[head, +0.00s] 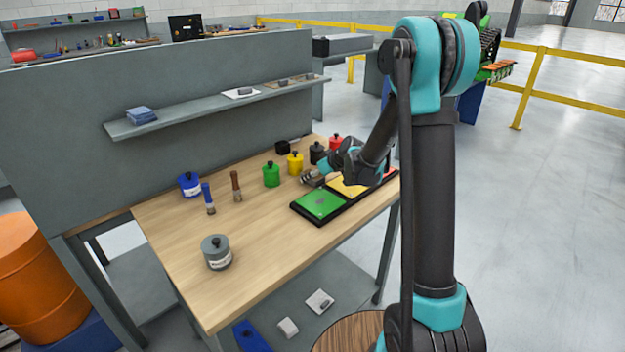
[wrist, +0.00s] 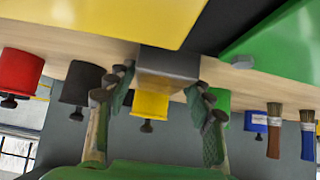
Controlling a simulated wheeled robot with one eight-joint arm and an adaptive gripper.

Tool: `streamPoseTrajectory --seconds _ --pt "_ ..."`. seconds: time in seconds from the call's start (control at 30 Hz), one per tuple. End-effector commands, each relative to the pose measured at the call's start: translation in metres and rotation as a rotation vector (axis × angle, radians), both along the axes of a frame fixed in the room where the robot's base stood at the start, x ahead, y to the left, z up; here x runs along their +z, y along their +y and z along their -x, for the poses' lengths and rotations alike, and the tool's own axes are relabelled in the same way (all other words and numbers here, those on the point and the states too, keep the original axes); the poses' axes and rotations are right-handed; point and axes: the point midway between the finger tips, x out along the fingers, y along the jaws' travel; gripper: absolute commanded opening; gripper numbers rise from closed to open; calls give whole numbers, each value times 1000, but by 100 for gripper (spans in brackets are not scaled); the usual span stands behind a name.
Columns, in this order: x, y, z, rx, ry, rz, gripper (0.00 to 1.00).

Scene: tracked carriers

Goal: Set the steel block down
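The steel block (wrist: 168,62) is a small grey block between the two fingers of my gripper (wrist: 162,88) in the wrist view; it fills the gap between the fingertips. In the head view my gripper (head: 318,178) is low over the table, beside the back edge of the black tray, and the block is too small there to make out clearly. The tray has a green panel (head: 320,204), a yellow panel (head: 350,187) and a red one mostly hidden by my arm. I cannot tell whether the block touches anything below.
Behind my gripper stand a green canister (head: 271,174), a yellow canister (head: 295,162), a black canister (head: 317,153) and a red canister (head: 336,142). The front middle of the wooden table (head: 265,225) is clear.

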Motion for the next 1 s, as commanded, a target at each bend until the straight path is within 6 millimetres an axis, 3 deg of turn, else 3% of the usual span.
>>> streamPoseTrajectory --seconds 0.03,0.4,0.77,1.0 --pt "0 0 0 0 0 0 42" --pt "0 0 0 0 0 0 0" --pt "1 0 0 -1 0 -1 0" --pt "19 0 0 -1 0 -1 0"
